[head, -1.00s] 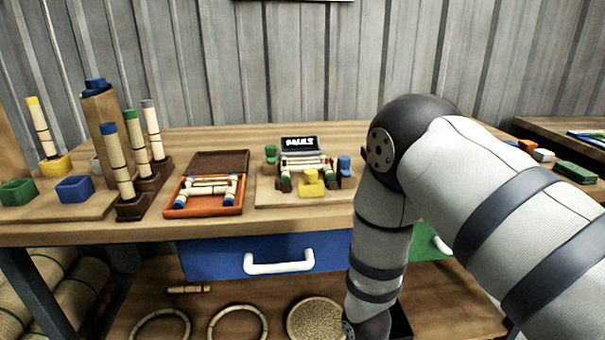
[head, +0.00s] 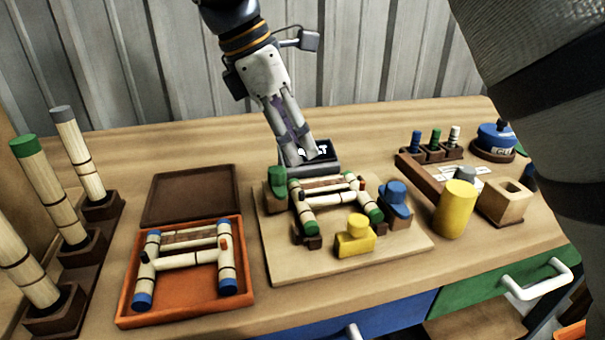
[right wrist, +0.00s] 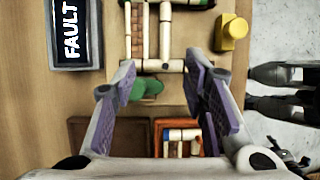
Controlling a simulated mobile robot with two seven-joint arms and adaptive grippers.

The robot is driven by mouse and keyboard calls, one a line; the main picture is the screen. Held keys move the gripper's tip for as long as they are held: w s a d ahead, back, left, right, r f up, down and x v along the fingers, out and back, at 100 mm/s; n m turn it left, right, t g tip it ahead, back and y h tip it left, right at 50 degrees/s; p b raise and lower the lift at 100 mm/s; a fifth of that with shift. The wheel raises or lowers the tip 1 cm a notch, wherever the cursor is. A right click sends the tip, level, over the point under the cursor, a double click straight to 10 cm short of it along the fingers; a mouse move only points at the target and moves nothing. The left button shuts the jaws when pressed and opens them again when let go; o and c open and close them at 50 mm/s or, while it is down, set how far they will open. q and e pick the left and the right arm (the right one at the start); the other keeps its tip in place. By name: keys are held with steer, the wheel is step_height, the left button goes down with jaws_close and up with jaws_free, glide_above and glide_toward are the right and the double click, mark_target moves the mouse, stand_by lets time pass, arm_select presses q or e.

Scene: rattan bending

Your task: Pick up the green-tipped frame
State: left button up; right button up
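The green-tipped frame (head: 335,199), pale rattan with green ends, lies on a light wooden board in mid-table. A green block (head: 277,188), a blue block (head: 396,197) and a yellow block (head: 355,236) stand around it. My right gripper (head: 294,150) points down behind the frame, in front of the small screen, apart from the frame. In the right wrist view my right gripper (right wrist: 160,88) is open with nothing between its fingers, and part of the frame (right wrist: 150,62) shows beyond them.
The screen (right wrist: 70,32) reads FAULT. A blue-tipped frame (head: 187,257) lies in an orange tray (head: 130,317) at left, near upright rattan posts (head: 52,190). A yellow cylinder (head: 455,209) and wooden holder (head: 506,203) stand at right.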

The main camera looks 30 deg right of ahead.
mark_target(329, 196)
steer(key=f, duration=0.1)
steer(key=s+d+f, duration=0.2)
steer(key=f, duration=0.1)
steer(key=shift+s, duration=0.2)
steer(key=x, duration=0.7)
steer(key=shift+w+d, duration=0.25)
steer(key=shift+w, duration=0.15)
jaws_close()
